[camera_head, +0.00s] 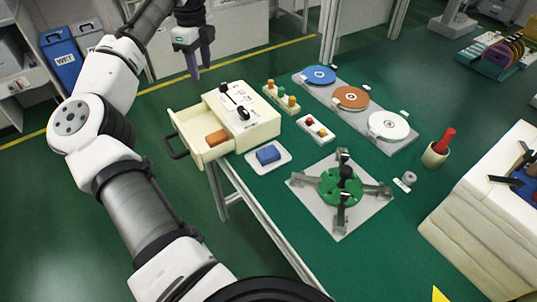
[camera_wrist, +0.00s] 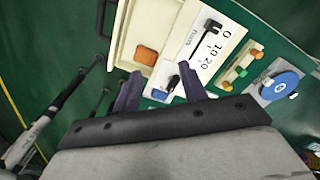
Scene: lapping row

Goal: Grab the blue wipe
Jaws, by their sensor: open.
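The blue wipe (camera_head: 268,154) is a folded block lying on a small white tray (camera_head: 283,161) in front of the cream box. In the wrist view the blue wipe (camera_wrist: 158,95) shows between my fingers, further off, partly cut off by the gripper body. My gripper (camera_head: 193,73), with dark purple fingers, is open and empty. It hangs up and left of the box in the head view, apart from the wipe. In the wrist view its fingers (camera_wrist: 158,80) point towards the box and drawer.
The cream box (camera_head: 256,127) has an open drawer (camera_head: 186,130) holding an orange wipe (camera_head: 217,137). A lamp row (camera_head: 281,96), a plate with three discs (camera_head: 351,97) and a green fixture (camera_head: 338,186) stand on the green table. A cup (camera_head: 435,154) holds a red-handled tool.

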